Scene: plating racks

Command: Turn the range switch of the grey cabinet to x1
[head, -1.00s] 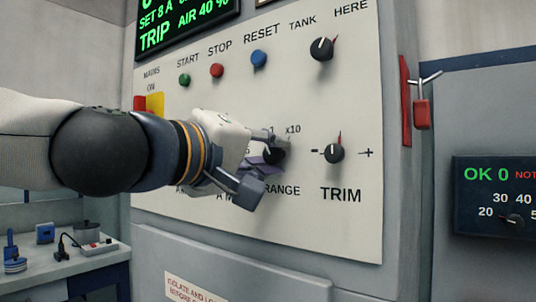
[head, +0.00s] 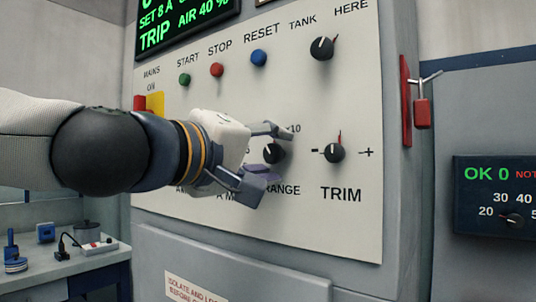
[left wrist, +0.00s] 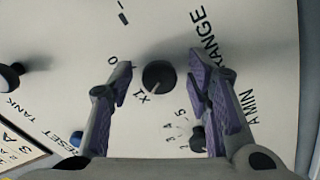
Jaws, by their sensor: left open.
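The range switch (head: 273,153) is a round black knob on the pale panel of the grey cabinet (head: 330,225). It also shows in the left wrist view (left wrist: 159,75), with the x1 mark beside its lower left edge. My left gripper (head: 270,158) is open at the panel, one finger above the knob and one below. In the left wrist view its fingers (left wrist: 160,72) stand on either side of the knob with gaps. My right gripper is not in view.
The trim knob (head: 334,153) is close to the right. Start (head: 184,80), stop (head: 217,70) and reset (head: 258,58) buttons and the tank knob (head: 321,49) are above. A red padlock (head: 422,113) hangs at the cabinet's right edge.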

